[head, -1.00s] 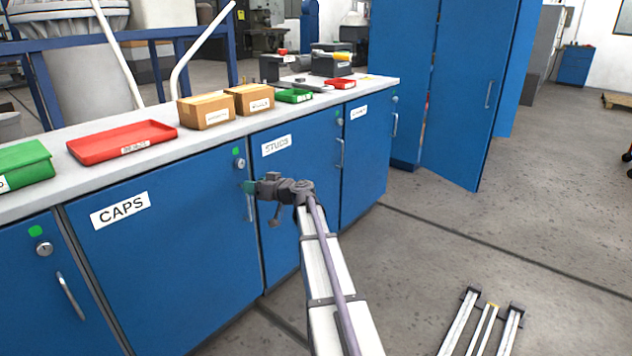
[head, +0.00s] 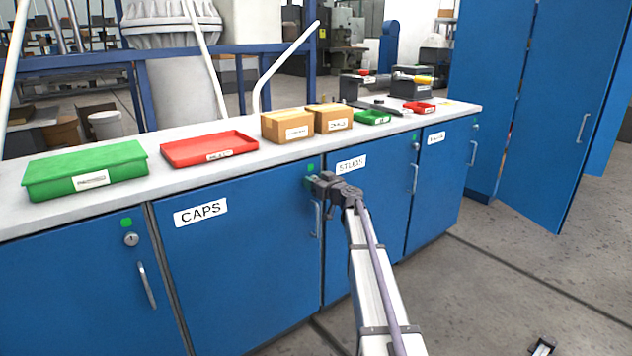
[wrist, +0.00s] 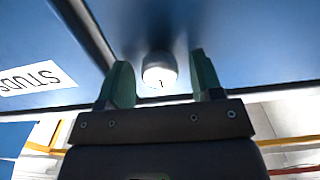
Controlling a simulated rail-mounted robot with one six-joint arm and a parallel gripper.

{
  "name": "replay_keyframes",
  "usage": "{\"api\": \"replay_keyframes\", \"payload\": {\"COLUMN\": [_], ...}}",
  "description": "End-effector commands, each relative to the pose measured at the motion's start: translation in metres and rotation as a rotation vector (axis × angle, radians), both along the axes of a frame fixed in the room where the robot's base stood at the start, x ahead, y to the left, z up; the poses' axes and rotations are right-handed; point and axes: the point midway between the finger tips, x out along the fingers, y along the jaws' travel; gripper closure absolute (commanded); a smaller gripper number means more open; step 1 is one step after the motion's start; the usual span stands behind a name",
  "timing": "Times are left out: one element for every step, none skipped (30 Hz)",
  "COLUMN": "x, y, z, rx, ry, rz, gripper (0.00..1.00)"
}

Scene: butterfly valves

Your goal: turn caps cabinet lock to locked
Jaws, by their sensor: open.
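The caps cabinet door (head: 245,255) is blue with a white CAPS label (head: 200,212). A green marker (head: 310,168) shows at its upper right corner. The caps lock (wrist: 159,70) is a pale round knob in the wrist view, standing between my two green fingers, with a gap visible on each side. Its turned position is hard to read. In the head view my gripper (head: 311,182) covers the lock. My gripper is open, with its fingers around the lock and not closed on it.
The caps door handle (head: 316,218) hangs just below my gripper. The STUDS door (head: 375,180) adjoins on the right. Another lock (head: 131,239) sits on the door at left. The countertop carries a green box (head: 85,172), a red tray (head: 210,148) and cardboard boxes (head: 287,126).

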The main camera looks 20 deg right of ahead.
Motion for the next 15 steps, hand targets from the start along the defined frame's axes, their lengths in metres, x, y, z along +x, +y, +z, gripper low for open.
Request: {"api": "replay_keyframes", "payload": {"x": [0.0013,0.0012,0.0008,0.0007,0.0006,0.0006,0.0005,0.0005,0.0004,0.0004,0.0004,0.0004,0.0004,0.0004,0.0003], "y": [0.0004,0.0006,0.0006,0.0006,0.0006,0.0005,0.0005,0.0005,0.0005,0.0005,0.0005,0.0005,0.0005,0.0005,0.0005], "z": [0.0000,0.0000,0.0000,0.0000,0.0000,0.0000,0.0000,0.0000,0.0000,0.0000,0.0000,0.0000,0.0000,0.0000,0.0000], "rx": [0.000,0.000,0.000,0.000,0.000,0.000,0.000,0.000,0.000,0.000,0.000,0.000,0.000,0.000,0.000], "ry": [0.000,0.000,0.000,0.000,0.000,0.000,0.000,0.000,0.000,0.000,0.000,0.000,0.000,0.000,0.000], "rz": [0.000,0.000,0.000,0.000,0.000,0.000,0.000,0.000,0.000,0.000,0.000,0.000,0.000,0.000,0.000], "gripper": [0.40,0.40,0.40,0.40,0.40,0.41,0.44,0.47,0.51,0.54,0.56,0.60,0.63,0.66,0.70]}}
